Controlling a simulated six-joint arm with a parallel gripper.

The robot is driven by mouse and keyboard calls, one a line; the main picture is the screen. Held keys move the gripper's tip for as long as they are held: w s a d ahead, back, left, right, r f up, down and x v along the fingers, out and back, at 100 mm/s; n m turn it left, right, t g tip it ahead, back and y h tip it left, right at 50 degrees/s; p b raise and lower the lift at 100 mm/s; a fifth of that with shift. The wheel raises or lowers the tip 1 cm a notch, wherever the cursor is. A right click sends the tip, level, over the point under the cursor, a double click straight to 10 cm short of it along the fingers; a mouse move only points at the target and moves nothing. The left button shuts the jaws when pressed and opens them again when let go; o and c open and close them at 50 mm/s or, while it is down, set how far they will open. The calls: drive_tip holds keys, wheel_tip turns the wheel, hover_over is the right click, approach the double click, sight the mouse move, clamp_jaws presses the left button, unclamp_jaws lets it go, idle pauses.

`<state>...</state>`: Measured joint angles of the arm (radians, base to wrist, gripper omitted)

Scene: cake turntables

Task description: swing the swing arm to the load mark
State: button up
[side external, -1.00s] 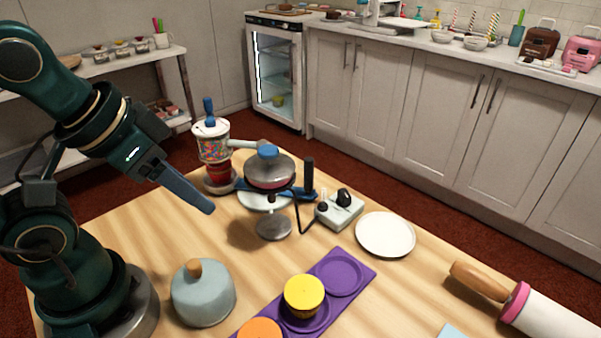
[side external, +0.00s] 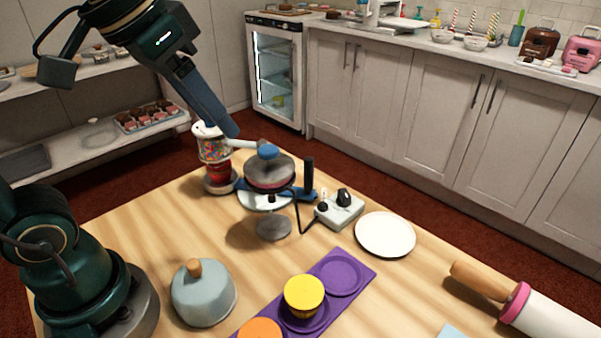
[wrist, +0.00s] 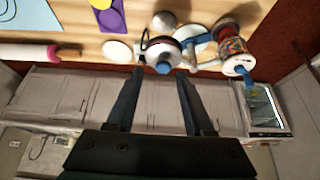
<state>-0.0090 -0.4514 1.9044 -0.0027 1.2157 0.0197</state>
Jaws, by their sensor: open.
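The turntable unit (side external: 268,178) stands near the table's far edge, with a grey domed top and a blue knob (side external: 268,152). A pale bar (side external: 242,144) runs from the knob toward the candy dispenser; I take it for the swing arm, but cannot be sure. A black upright handle (side external: 309,173) stands on a blue piece at its right. My gripper (side external: 232,134) is open and empty, pointing down above the bar and dispenser. In the wrist view, the blue knob (wrist: 163,67) shows between the fingertips (wrist: 160,73), apparently apart from them. I cannot make out the load mark.
The candy dispenser (side external: 214,155) stands close left of the turntable. A grey control box (side external: 340,210), a white plate (side external: 385,235), a purple tray (side external: 348,272) with round pieces, a grey-blue dome (side external: 202,293) and a rolling pin (side external: 545,315) occupy the table. Wood is bare around the dome.

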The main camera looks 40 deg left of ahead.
drive_tip(key=w+r, duration=0.3)
drive_tip(key=w, duration=0.3)
drive_tip(key=g, duration=0.3)
hover_over(308, 159)
drive_tip(key=s+x, duration=0.2)
drive_tip(key=x, duration=0.7)
drive_tip(key=shift+s+f+x, duration=0.1)
drive_tip(key=shift+s+x, duration=0.3)
drive_tip(key=shift+x, duration=1.25)
drive_tip(key=shift+s+f+x, duration=0.1)
drive_tip(key=shift+s+x, duration=0.3)
drive_tip(key=shift+x, duration=1.3)
drive_tip(key=shift+s+f+x, duration=0.1)
drive_tip(key=shift+s+x, duration=0.3)
drive_tip(key=shift+x, duration=1.25)
clamp_jaws()
drive_tip(key=shift+r, duration=0.1)
drive_tip(key=shift+w, duration=0.1)
